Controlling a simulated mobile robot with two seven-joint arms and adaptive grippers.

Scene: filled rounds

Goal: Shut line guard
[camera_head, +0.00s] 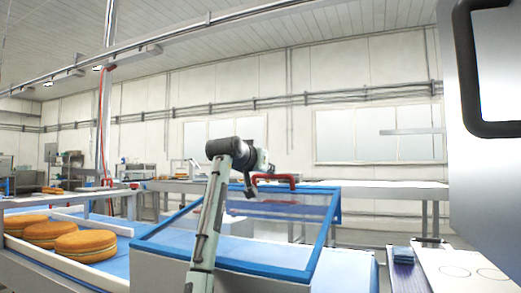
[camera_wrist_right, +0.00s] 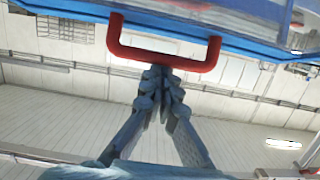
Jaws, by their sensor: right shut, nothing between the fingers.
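The line guard (camera_head: 222,262) is a clear cover in a blue frame over the conveyor. Its near edge is low and its far edge stands raised, with a gap below it. A red handle (camera_head: 272,178) sits on the far edge; it also fills the top of the right wrist view (camera_wrist_right: 165,58). My left gripper is out of view.
Filled rounds (camera_head: 86,243) lie on the blue conveyor at left, beside white rails. A grey cabinet door with a dark handle (camera_head: 467,70) stands close at right. A white board with circles (camera_head: 468,272) and a blue stack (camera_head: 403,255) lie at lower right.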

